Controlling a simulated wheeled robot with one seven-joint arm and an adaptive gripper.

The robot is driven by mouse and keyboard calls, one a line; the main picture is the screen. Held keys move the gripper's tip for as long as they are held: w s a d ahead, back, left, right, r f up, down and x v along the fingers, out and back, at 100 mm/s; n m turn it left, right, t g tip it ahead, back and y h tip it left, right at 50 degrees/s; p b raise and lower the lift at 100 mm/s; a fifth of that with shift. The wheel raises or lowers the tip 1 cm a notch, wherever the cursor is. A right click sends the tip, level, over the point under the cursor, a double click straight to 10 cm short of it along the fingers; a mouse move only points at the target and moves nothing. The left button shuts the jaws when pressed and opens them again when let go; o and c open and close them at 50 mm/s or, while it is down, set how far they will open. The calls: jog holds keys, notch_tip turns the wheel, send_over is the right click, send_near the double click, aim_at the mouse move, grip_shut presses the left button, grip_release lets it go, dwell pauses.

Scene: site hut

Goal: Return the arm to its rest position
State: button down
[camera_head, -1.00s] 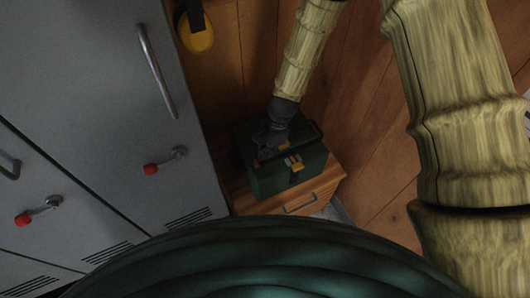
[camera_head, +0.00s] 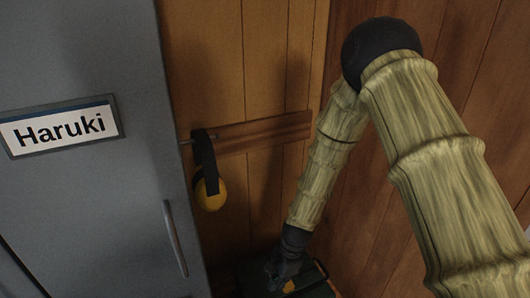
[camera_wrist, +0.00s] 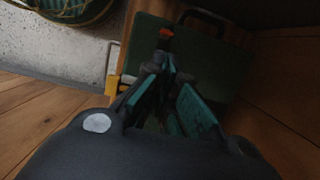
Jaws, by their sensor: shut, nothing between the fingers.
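My arm (camera_head: 425,150) bends at a dark elbow joint and reaches down to the dark green toolbox (camera_head: 248,275) at the bottom of the head view. My gripper (camera_head: 283,280) is low in that view, over or beside the toolbox; the exact gap cannot be told. In the wrist view my gripper (camera_wrist: 168,85) is shut with nothing held, its fingers in front of the green toolbox (camera_wrist: 205,55).
A grey locker (camera_head: 80,200) with a "Haruki" plate (camera_head: 60,127) stands at left. Yellow ear defenders (camera_head: 210,190) hang from a hook on a wooden rail (camera_head: 255,132). Wood-panelled walls (camera_head: 470,60) meet behind my arm.

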jog(key=s+d+f+n+h, duration=0.2)
jog(key=s+d+f+n, duration=0.4)
jog(key=s+d+f, duration=0.55)
jog(key=s+d+n, duration=0.3)
jog(key=s, duration=0.5)
jog(key=s+d+n+t, duration=0.1)
jog(key=s+d+n, duration=0.2)
jog(key=s, duration=0.6)
jog(key=shift+s+f+n+h, duration=0.2)
jog(key=shift+f+n+h, duration=0.1)
jog(key=shift+f+n, duration=0.15)
